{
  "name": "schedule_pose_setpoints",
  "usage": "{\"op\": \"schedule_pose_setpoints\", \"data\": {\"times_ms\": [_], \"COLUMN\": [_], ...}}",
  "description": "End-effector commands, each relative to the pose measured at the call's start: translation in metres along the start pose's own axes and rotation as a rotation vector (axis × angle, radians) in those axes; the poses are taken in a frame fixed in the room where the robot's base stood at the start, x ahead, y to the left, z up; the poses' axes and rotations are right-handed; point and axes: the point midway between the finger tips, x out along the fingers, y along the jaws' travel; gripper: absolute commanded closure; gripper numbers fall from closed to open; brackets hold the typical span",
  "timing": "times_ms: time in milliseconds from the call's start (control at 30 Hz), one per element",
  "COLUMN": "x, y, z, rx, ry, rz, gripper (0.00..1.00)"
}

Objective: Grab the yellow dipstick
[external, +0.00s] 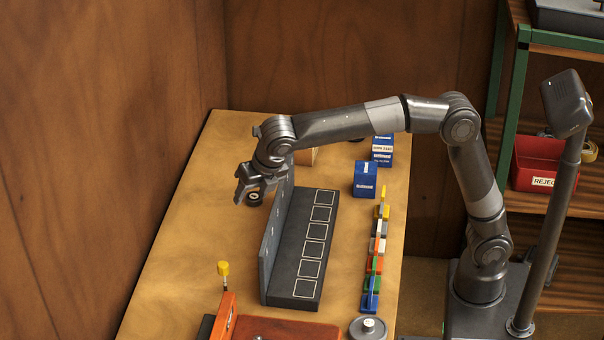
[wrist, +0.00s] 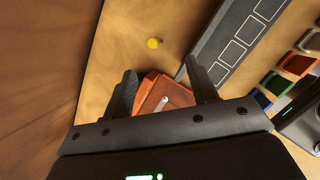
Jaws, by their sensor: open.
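The yellow dipstick (external: 223,268) has a round yellow cap on a thin dark stem. It stands upright at the near left of the bench, beside an orange-red body (external: 262,328). In the wrist view its yellow cap (wrist: 153,43) shows from above, beyond the fingertips. My gripper (external: 248,196) is open, raised over the left part of the bench, and well apart from the dipstick. Its two dark fingers also show in the wrist view (wrist: 160,66), with nothing held between them. The foot of the dipstick's stem is hidden.
A dark upright panel with a base of outlined squares (external: 306,265) stands right of my gripper. Several coloured pieces (external: 376,244) line the bench's right side. Blue boxes (external: 365,180) stand behind. A wooden wall (external: 90,150) rises along the left.

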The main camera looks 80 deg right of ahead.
Motion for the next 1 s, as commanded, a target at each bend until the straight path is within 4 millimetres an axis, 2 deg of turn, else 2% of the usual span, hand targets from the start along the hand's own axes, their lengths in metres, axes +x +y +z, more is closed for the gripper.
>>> {"op": "schedule_pose_setpoints", "data": {"times_ms": [100, 433, 667, 800, 900, 1000], "x": [0.016, 0.048, 0.099, 0.137, 0.158, 0.170], "y": [0.021, 0.059, 0.048, 0.041, 0.038, 0.036], "z": [-0.002, -0.007, -0.027, -0.042, -0.050, -0.053], "rx": [-0.130, -0.390, -0.391, -0.390, -0.389, -0.387], "ry": [0.001, 0.004, 0.005, 0.005, 0.004, 0.003], "rz": [-0.008, -0.019, -0.023, -0.024, -0.021, -0.020], "gripper": [0.47, 0.47, 0.47, 0.47, 0.47, 0.47]}}
